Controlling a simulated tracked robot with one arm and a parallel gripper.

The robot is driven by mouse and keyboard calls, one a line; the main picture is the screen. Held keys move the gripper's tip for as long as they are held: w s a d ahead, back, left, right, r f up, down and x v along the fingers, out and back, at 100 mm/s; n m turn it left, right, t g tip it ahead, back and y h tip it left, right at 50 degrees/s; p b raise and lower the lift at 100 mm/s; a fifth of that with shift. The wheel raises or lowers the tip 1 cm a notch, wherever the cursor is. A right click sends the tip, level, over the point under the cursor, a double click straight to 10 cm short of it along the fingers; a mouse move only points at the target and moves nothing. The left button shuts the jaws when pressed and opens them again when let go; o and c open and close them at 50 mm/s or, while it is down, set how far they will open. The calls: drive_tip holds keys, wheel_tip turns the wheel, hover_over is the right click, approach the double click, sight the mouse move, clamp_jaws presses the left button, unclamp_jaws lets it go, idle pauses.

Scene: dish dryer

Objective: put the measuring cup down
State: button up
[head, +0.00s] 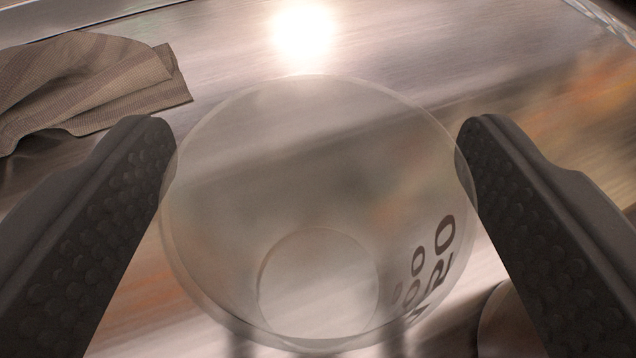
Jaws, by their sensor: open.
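The measuring cup (320,200) is clear, with dark printed numbers on its right side. It is in the middle of the head view, seen from above into its round mouth, with its base showing low in the picture. My gripper (317,140) is open, with one dark textured finger on each side of the cup. The fingertips are beside the rim, and the rim's edges overlap them in the picture. I cannot tell whether either finger touches the cup. The cup appears to be over the shiny metal surface (400,50); whether its base rests there is unclear.
A folded brown-grey striped cloth (90,85) lies on the metal surface at the upper left. A bright light reflects off the metal beyond the cup. The metal beyond the cup looks bare. A rounded object (505,322) is partly visible at the lower right, behind the right finger.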

drive_tip(key=p+v, duration=0.1)
drive_tip(key=v, duration=1)
drive_tip(key=shift+s+r+p, duration=0.15)
drive_tip(key=shift+s+p, duration=0.2)
drive_tip(key=shift+p, duration=0.05)
